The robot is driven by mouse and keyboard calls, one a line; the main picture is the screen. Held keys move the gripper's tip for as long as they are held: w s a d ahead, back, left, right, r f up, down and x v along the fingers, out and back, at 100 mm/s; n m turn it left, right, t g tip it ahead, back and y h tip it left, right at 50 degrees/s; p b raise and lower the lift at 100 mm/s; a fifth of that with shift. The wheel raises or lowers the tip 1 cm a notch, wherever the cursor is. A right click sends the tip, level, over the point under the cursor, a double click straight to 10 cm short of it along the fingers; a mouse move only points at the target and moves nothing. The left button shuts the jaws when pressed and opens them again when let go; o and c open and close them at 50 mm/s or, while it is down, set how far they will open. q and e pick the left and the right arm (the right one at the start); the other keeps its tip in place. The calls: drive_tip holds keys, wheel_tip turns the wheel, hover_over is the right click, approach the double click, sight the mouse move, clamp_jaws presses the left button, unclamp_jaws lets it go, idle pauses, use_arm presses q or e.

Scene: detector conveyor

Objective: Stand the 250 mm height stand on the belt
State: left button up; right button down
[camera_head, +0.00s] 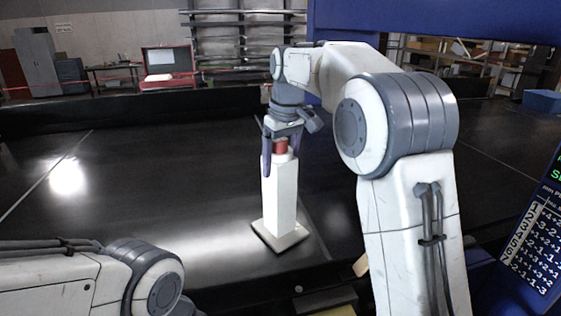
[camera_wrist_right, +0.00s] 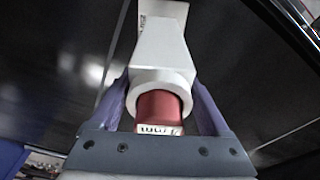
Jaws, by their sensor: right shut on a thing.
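The height stand (camera_head: 280,193) is a white upright column on a flat, pale square base, with a red cylinder at its top. It stands upright at the near side of the black belt (camera_head: 150,190); whether its base touches the belt is hard to tell. My right gripper (camera_head: 279,160) comes down from above, its fingers on either side of the stand's top, shut on it. In the right wrist view the stand (camera_wrist_right: 163,55) lies between the two purple fingers, with a partly readable label at the red part. My left arm shows at the lower left, its gripper out of view.
A blue machine housing (camera_head: 430,18) rises behind my right arm. The belt to the left of the stand is clear. Shelves (camera_head: 245,40) and a red case (camera_head: 167,66) are far behind.

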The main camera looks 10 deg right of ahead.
unclamp_jaws()
drive_tip(key=shift+f, duration=0.1)
wheel_tip(320, 180, up, 12)
drive_tip(key=s+p, duration=0.1)
drive_tip(key=shift+s+d, duration=0.35)
